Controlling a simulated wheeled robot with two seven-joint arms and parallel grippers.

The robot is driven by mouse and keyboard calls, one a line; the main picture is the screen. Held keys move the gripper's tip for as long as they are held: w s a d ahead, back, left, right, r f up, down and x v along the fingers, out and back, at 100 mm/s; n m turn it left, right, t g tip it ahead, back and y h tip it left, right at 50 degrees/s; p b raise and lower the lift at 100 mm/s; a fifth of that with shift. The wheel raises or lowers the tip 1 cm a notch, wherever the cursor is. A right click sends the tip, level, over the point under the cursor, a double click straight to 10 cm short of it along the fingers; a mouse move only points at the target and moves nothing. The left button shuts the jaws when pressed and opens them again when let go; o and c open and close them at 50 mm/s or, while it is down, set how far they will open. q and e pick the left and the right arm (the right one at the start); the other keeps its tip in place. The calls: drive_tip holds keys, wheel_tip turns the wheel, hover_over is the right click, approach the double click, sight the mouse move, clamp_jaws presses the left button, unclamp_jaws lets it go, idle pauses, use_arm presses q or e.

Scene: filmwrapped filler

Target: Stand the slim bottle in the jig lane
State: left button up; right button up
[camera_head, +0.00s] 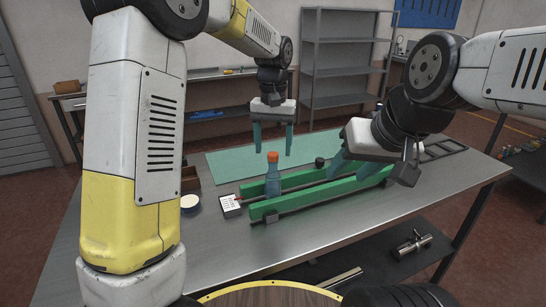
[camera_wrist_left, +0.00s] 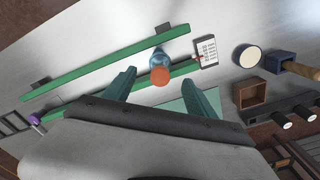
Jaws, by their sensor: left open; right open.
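The slim bottle (camera_head: 273,179) is blue with an orange cap and stands upright near the left end of the jig lane, between its two green rails (camera_head: 336,191). In the left wrist view the bottle (camera_wrist_left: 159,58) shows from above, its cap over the rail (camera_wrist_left: 95,67) side of the lane. My right gripper (camera_head: 352,170) is open over the right part of the rails, holding nothing visible.
A white printed card (camera_head: 230,206) lies at the lane's left end, with a round pale-topped container (camera_head: 190,203) further left. A green mat (camera_head: 225,162) lies behind the rails. A wooden box (camera_wrist_left: 248,94) stands nearby. The table's front left is clear.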

use_arm(q)
wheel_tip(320, 180, up, 2)
drive_tip(key=shift+r, duration=0.2)
drive_tip(key=shift+s+a+r, duration=0.1)
drive_tip(key=shift+r, duration=0.25)
drive_tip(key=s+a+r+t, duration=0.1)
drive_tip(key=s+a+t, duration=0.1)
drive_tip(key=s+a, duration=0.2)
drive_tip(key=s+a+r+n+t+h, duration=0.1)
drive_tip(key=s+a, duration=0.4)
drive_tip(key=s, duration=0.6)
drive_tip(key=s+a+r+t+h, duration=0.1)
drive_tip(key=s+a+r+t, duration=0.1)
drive_tip(key=s+a, duration=0.3)
drive_tip(key=s+t, duration=0.1)
drive_tip(key=s, duration=0.2)
drive_tip(key=shift+n, duration=0.3)
